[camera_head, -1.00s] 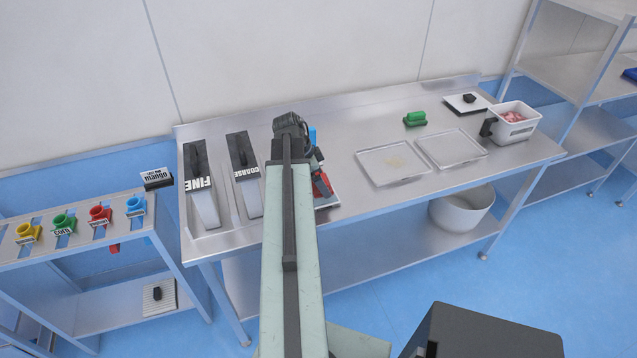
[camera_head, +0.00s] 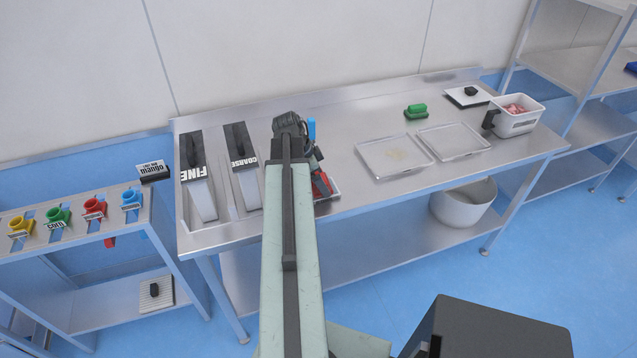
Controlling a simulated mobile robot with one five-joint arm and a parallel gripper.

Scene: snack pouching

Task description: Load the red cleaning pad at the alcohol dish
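A red piece (camera_head: 321,186), which looks like the red cleaning pad, shows just right of my arm on the steel table. It is at the edge of a shallow pale dish (camera_head: 334,191), mostly covered by my arm. I cannot tell whether this is the alcohol dish. My gripper (camera_head: 317,168) is at the arm's far end, close to the red piece. Its fingers are largely hidden, so its opening and any hold do not show. A blue upright object (camera_head: 311,130) stands just behind it.
Right of my arm are two shallow clear trays (camera_head: 376,175) (camera_head: 455,154), a green pad (camera_head: 416,111) and a white handled tub (camera_head: 515,125). FINE (camera_head: 202,200) and COARSE (camera_head: 247,190) tools lie to the left. A lower rack (camera_head: 75,225) holds coloured holders.

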